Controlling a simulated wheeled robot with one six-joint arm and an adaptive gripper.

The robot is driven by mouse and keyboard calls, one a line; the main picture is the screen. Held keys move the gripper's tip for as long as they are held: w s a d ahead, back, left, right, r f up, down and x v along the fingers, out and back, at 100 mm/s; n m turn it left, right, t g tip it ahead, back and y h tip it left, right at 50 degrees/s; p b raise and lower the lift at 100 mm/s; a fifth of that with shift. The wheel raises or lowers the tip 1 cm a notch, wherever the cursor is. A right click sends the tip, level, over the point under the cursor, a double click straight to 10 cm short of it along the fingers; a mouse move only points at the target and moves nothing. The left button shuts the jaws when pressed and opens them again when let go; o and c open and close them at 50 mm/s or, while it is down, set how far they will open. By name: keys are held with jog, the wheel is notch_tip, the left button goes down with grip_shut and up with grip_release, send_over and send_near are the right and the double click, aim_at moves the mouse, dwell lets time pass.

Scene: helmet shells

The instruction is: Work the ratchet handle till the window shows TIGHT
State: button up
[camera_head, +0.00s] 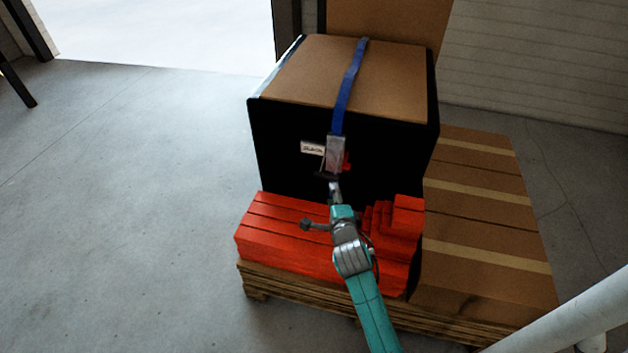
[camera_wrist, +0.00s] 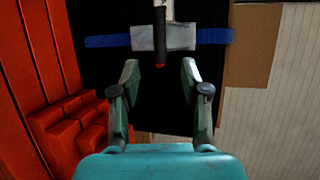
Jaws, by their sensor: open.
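The ratchet (camera_head: 335,150) is a grey metal body on a blue strap (camera_head: 350,85), on the dark front of a large box. Its white window label (camera_head: 312,148) to the left appears to read SLACK; the print is small. In the wrist view, the ratchet (camera_wrist: 180,37) lies across the strap (camera_wrist: 107,42). The dark handle (camera_wrist: 160,32) crosses it and ends in a red tip. My gripper (camera_wrist: 160,71) is open, with one finger on each side of the tip's line and nothing visibly held. In the head view, my gripper (camera_head: 334,186) is just below the ratchet.
Red stepped blocks (camera_head: 285,235) lie in front of the strapped box (camera_head: 285,140), below my arm. Brown cartons (camera_head: 485,220) stand to the right. All sit on a wooden pallet (camera_head: 258,283). The grey floor at left is clear.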

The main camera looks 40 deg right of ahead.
aim_at(327, 178)
jog(key=x, duration=1)
jog(key=shift+w+f, duration=0.1)
jog(key=shift+w, duration=0.2)
grip_shut()
